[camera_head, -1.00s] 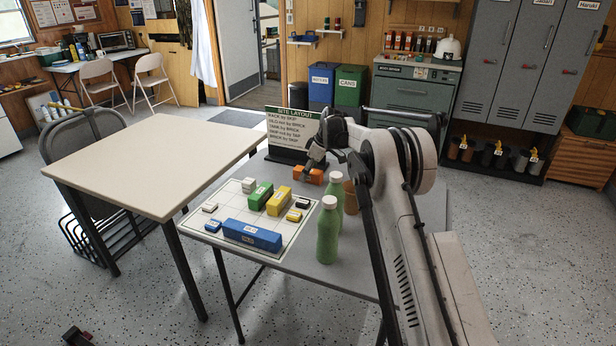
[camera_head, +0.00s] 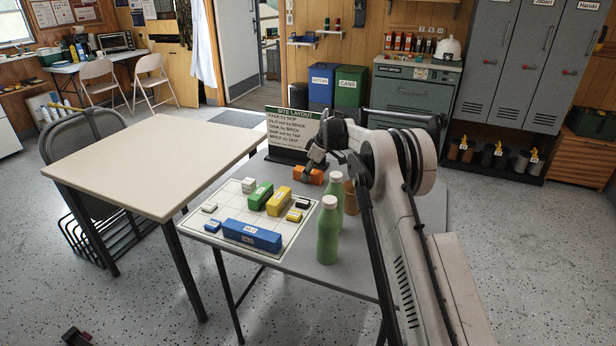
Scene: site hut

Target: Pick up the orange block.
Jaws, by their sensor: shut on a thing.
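The orange block (camera_head: 309,176) is at the far part of the grey table, in front of the sign. My gripper (camera_head: 312,164) reaches down over it from above and is shut on it. The fingertips are small and partly hidden against the block. The block is at or very near the tabletop; I cannot tell whether there is a gap under it.
A white gridded board (camera_head: 282,244) holds a blue block (camera_head: 251,235), a green block (camera_head: 260,196), a yellow block (camera_head: 279,201) and smaller pieces. Green bottles (camera_head: 327,235) and a brown cup (camera_head: 350,198) stand close to my arm. A layout sign (camera_head: 294,127) stands behind the block.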

